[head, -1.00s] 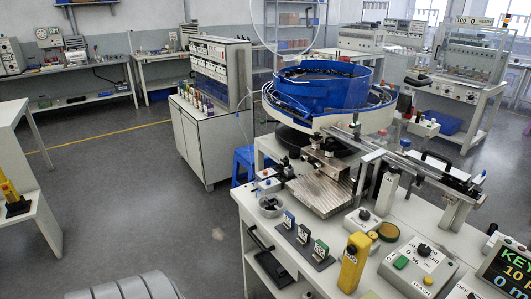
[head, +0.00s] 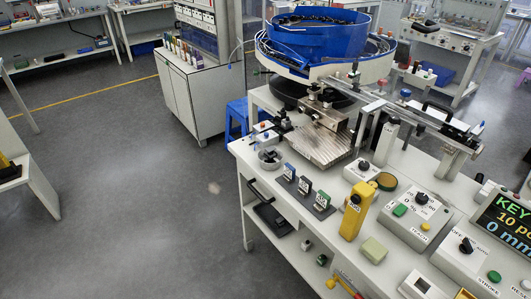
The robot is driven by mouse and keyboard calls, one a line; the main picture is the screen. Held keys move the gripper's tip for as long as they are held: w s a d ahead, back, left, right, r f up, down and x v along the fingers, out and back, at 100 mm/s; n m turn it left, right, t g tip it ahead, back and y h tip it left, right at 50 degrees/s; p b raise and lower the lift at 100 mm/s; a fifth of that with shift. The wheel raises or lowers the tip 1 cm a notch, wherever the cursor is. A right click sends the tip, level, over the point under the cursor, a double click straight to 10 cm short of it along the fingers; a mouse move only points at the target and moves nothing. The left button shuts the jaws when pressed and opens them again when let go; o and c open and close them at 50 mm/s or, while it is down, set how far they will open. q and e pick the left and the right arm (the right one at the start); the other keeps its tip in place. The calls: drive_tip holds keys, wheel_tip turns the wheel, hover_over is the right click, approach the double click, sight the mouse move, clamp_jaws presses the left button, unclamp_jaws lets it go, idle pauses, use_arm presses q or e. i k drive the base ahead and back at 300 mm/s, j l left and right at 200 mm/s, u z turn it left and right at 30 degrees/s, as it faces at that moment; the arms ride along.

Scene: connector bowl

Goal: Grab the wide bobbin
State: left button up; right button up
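I cannot pick out the wide bobbin for certain. A small grey cup (head: 269,158) with dark contents stands near the bench's left corner. Two small pale and green pieces (head: 321,260) lie low by the bench's front edge, too small to identify. Neither of my grippers shows in the head view.
A blue bowl feeder (head: 322,37) stands at the back of the bench, with a metal track running right. A yellow block (head: 355,211), control boxes (head: 418,213) and a display (head: 508,223) crowd the front right. A blue stool (head: 237,118) stands behind. The floor (head: 130,200) at left is clear.

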sight(271, 154)
drive_tip(key=i+j+z, duration=0.1)
drive_tip(key=z, duration=0.3)
drive_tip(key=j+z, duration=0.15)
drive_tip(key=z, duration=0.3)
drive_tip(key=i+j+z, duration=0.15)
drive_tip(key=j+z, duration=0.3)
drive_tip(key=j, duration=0.75)
drive_tip(key=j+z, duration=0.4)
drive_tip(key=j, duration=0.8)
drive_tip(key=k, duration=0.05)
